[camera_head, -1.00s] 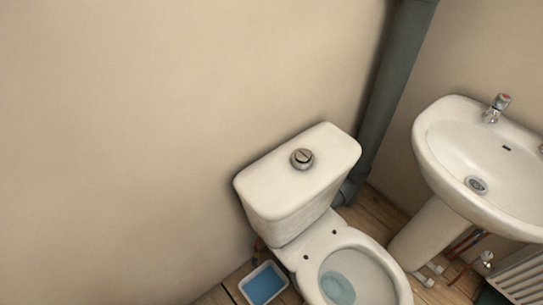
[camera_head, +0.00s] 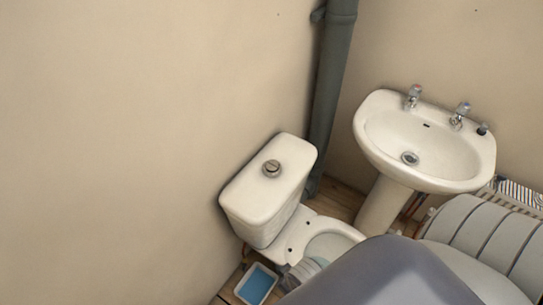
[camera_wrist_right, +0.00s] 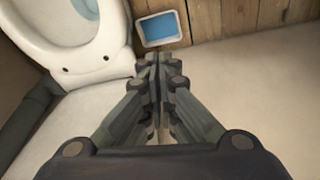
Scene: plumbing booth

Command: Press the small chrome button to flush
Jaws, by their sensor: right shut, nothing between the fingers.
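The small chrome button (camera_head: 271,168) is round and sits on top of the white cistern (camera_head: 262,190) of the toilet in the head view. Nothing touches it there. My right gripper (camera_wrist_right: 158,58) is shut and empty in the wrist view, its fingers pointing toward a blue-bottomed tray (camera_wrist_right: 161,27) beside the toilet bowl (camera_wrist_right: 78,38). The button is not visible in the wrist view. My left gripper is not in view.
A white pedestal sink (camera_head: 428,145) with two taps stands right of the toilet. A grey vertical pipe (camera_head: 330,95) runs up the wall behind it. The blue-bottomed tray (camera_head: 256,285) lies on the wooden floor by the toilet. The left wall (camera_head: 110,140) is bare.

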